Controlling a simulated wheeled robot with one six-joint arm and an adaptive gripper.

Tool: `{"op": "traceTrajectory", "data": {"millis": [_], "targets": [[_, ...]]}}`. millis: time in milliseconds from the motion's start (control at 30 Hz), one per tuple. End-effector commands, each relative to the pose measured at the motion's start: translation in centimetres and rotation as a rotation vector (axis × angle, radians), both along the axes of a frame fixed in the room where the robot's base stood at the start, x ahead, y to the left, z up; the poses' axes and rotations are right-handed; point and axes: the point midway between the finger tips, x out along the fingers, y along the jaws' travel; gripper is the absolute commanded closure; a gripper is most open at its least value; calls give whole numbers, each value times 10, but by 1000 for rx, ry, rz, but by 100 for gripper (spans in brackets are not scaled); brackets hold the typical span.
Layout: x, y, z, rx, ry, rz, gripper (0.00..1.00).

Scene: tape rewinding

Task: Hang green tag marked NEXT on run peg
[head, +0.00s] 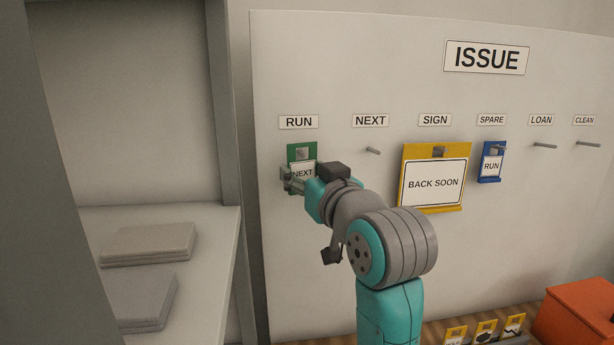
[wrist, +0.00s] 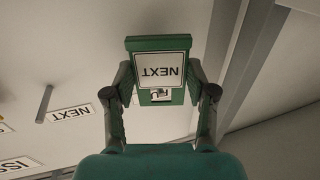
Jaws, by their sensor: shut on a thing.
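The green tag marked NEXT (head: 293,152) is upright under the RUN label (head: 299,122) on the board. My gripper (head: 300,181) is shut on it from the front. In the wrist view the tag (wrist: 158,43) appears upside down, with a finger of my gripper (wrist: 160,80) at each side edge. Part of the RUN lettering shows through the tag's hole. The run peg cannot be made out, so I cannot tell whether it passes through the hole.
The NEXT peg (head: 373,150) is bare. A yellow BACK SOON sign (head: 433,207) and a blue RUN tag (head: 489,178) hang to the right. The LOAN (head: 545,146) and CLEAN (head: 588,144) pegs are bare. A shelf unit (head: 222,150) stands at left, an orange box (head: 577,315) at lower right.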

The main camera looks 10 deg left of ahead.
Motion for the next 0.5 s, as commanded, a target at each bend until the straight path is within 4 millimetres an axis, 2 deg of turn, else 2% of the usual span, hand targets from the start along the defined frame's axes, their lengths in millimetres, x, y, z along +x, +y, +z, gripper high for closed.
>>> {"op": "traceTrajectory", "data": {"millis": [500], "targets": [[19, 5, -8, 0, 0, 0, 63]]}}
